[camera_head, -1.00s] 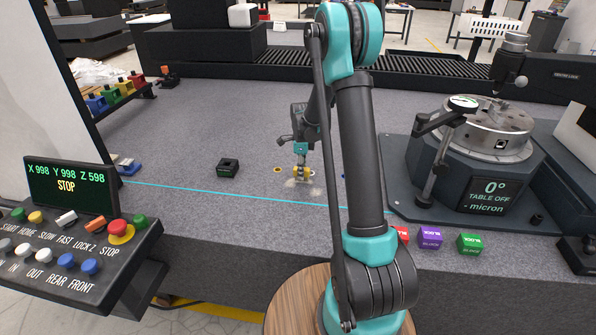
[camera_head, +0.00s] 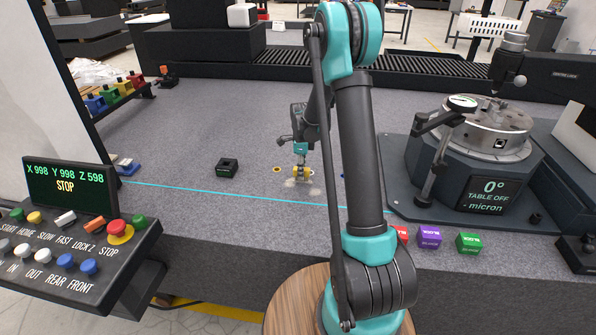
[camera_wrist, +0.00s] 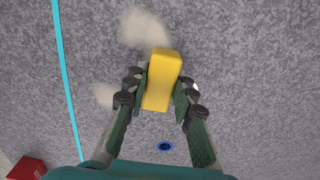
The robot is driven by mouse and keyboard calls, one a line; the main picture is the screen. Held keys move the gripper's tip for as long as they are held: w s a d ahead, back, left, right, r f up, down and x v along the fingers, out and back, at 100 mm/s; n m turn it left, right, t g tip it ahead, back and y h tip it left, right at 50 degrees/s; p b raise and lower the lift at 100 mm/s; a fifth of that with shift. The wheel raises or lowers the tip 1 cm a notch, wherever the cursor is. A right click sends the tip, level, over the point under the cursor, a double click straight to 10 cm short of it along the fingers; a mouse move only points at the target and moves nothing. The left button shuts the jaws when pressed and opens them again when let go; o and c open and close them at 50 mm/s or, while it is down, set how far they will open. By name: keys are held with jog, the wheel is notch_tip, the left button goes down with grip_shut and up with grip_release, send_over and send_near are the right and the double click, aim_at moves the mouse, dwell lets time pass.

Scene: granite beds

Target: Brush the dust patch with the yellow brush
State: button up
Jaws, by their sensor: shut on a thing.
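My gripper (camera_wrist: 160,95) is shut on the yellow brush (camera_wrist: 163,75), its fingers on both sides of the block in the wrist view. In the head view the yellow brush (camera_head: 302,172) shows small under my gripper, low over the granite. The pale dust patch (camera_wrist: 143,28) lies beyond the brush's far end in the wrist view, with another pale smudge (camera_wrist: 104,94) left of the fingers. In the head view the dust patch (camera_head: 300,185) spreads just in front of and below the brush. Whether the brush touches the granite cannot be told.
A cyan line (camera_head: 220,191) crosses the granite bed (camera_head: 190,150). A black block (camera_head: 227,168) stands left. Red, purple (camera_head: 430,237) and green (camera_head: 470,243) blocks line the front right. A rotary table (camera_head: 480,135) stands right, a control panel (camera_head: 75,245) front left.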

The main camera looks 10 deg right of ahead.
jog(key=shift+w+a+f, duration=0.1)
jog(key=shift+w+a, duration=0.05)
jog(key=shift+a, duration=0.35)
jog(key=shift+w+a+f, duration=0.1)
jog(key=shift+w+a, duration=0.05)
jog(key=shift+a, duration=0.3)
grip_shut()
jog(key=shift+s+d+r, duration=0.1)
jog(key=shift+s+d, duration=0.1)
jog(key=shift+d, duration=0.35)
jog(key=shift+s+d+r, duration=0.1)
jog(key=shift+s+d, duration=0.05)
jog(key=shift+d, duration=0.4)
jog(key=shift+w+a+f, duration=0.1)
jog(key=shift+w+a, duration=0.1)
jog(key=shift+a, duration=0.4)
jog(key=shift+w+a+f, duration=0.1)
jog(key=shift+w+a, duration=0.05)
jog(key=shift+a, duration=0.4)
jog(key=shift+r, duration=0.1)
jog(key=shift+r, duration=0.8)
